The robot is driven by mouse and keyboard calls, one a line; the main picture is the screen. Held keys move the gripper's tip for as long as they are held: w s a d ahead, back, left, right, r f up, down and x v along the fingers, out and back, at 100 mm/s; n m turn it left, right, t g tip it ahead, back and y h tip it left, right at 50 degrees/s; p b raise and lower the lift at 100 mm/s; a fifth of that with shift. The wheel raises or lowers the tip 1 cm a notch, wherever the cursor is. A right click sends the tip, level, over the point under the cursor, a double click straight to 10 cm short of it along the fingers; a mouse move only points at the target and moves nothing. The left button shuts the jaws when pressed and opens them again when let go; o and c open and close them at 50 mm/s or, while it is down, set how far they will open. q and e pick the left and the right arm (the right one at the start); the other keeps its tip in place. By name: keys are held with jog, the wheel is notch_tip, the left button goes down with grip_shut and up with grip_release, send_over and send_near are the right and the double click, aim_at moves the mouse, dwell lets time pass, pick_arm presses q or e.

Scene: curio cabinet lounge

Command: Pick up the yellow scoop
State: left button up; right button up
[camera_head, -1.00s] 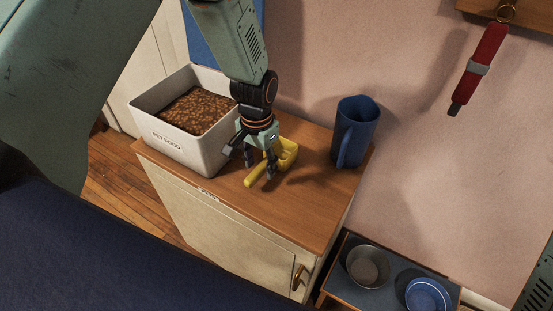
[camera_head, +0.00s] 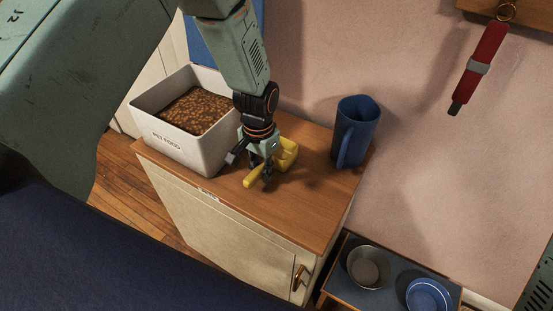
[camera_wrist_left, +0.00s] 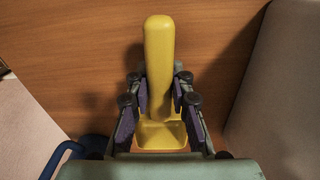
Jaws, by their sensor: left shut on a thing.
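The yellow scoop (camera_head: 287,153) is on top of the wooden cabinet, between the pet food bin and the blue pitcher. Its handle points toward the front left of the cabinet top. My left gripper (camera_head: 263,175) reaches down over it from above and is shut on the scoop's handle. In the left wrist view, the fingers of the left gripper (camera_wrist_left: 172,108) press on both sides of the handle (camera_wrist_left: 159,55), near the scoop's bowl (camera_wrist_left: 162,135). I cannot tell whether the scoop is clear of the wood. My right gripper is not in view.
The white bin (camera_head: 180,146) of brown pet food stands close on the left. A blue pitcher (camera_head: 355,133) stands at the right end of the cabinet top (camera_head: 300,215). A low stand (camera_head: 345,288) with a metal bowl (camera_head: 368,267) and a blue bowl (camera_head: 428,294) is at lower right.

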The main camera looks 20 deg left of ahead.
pick_arm(q)
jog(key=shift+w+f, duration=0.1)
jog(key=shift+w, duration=0.05)
grip_shut()
notch_tip(320, 180, up, 10)
jog(key=shift+r+p, duration=0.1)
jog(key=shift+p, duration=0.55)
jog(key=shift+o, duration=1.6)
grip_release()
grip_shut()
